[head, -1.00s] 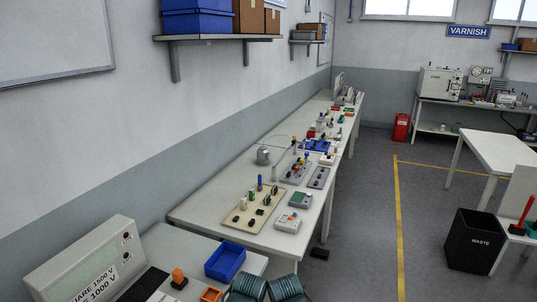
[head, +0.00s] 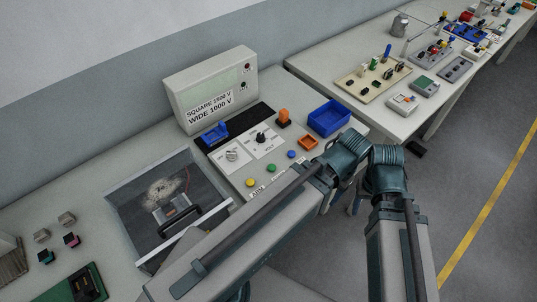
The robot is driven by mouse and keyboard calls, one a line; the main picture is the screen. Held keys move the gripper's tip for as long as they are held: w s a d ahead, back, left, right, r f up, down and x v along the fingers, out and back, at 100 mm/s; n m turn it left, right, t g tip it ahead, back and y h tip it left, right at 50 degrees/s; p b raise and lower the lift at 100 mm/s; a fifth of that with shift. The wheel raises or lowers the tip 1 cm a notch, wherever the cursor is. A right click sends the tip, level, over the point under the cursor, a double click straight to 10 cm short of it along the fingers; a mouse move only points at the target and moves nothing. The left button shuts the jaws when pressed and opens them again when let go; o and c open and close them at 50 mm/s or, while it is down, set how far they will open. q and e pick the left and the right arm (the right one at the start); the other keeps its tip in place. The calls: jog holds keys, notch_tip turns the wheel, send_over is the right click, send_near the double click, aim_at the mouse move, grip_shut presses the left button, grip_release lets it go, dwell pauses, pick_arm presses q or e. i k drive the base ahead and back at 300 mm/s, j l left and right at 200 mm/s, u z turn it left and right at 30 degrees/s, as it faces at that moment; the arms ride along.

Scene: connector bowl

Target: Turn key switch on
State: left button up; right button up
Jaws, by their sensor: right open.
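A silver key switch (head: 232,155) sits on a white plate on the low grey control panel (head: 224,173), left of a black rotary knob (head: 261,138) marked VOLT. Its exact turned position is too small to tell. My right gripper (head: 355,203) is small and partly hidden among my arm links, beside the bench's front edge. It is open, well right of and apart from the switch. I cannot make out my left gripper.
A lidded test box (head: 168,209) with a black handle stands left of the panel. Yellow, green and blue buttons line its front. The labelled tester (head: 211,88) stands behind.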

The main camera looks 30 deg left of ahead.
aim_at(232, 156)
jog(key=u, duration=1.4)
jog(key=l+z, duration=0.2)
jog(key=l, duration=0.2)
jog(key=i+l+z, duration=0.2)
jog(key=l, duration=0.15)
